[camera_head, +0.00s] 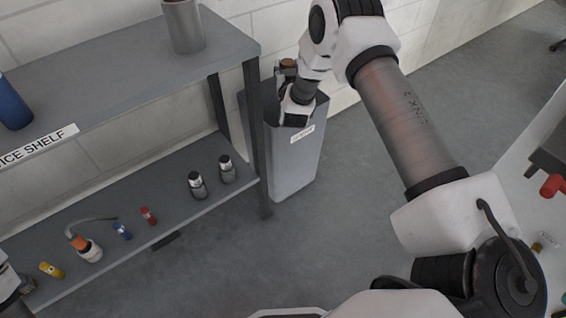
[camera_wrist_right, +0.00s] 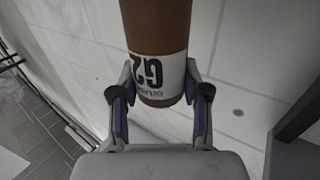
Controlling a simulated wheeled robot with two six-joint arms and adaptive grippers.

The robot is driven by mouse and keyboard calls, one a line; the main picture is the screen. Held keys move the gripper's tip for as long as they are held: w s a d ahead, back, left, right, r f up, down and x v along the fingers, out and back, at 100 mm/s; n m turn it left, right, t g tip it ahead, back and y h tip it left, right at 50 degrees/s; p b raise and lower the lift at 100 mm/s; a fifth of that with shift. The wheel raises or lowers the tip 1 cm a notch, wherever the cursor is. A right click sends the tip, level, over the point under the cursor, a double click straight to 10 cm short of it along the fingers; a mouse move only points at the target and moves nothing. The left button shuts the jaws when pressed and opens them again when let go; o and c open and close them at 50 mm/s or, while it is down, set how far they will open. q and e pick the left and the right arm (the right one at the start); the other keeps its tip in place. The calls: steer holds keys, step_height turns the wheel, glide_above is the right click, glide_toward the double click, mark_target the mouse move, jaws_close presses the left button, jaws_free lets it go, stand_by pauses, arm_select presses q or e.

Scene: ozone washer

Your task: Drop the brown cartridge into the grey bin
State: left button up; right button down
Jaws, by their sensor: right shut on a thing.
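The brown cartridge (camera_wrist_right: 158,28) fills the upper middle of the right wrist view, with a white label reading G2. My right gripper (camera_wrist_right: 160,92) is shut on its labelled end, one finger on each side. In the head view my right gripper (camera_head: 286,78) is at the top of the tall grey bin (camera_head: 295,165), with a bit of the brown cartridge (camera_head: 288,63) showing. My arm hides part of the bin's opening, so I cannot tell whether the cartridge is over it. A part of my left gripper (camera_head: 8,280) shows at the left edge; its fingers are unclear.
A grey two-level shelf (camera_head: 140,85) stands left of the bin, its post close to it. Its lower board holds several small coloured cartridges and two grey bottles. A grey cup (camera_head: 184,28) stands on top. The floor (camera_head: 370,170) right of the bin is clear.

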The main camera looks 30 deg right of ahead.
steer(key=shift+f, duration=0.15)
steer(key=shift+c, duration=2.3)
jaws_free()
steer(key=v, duration=1.2)
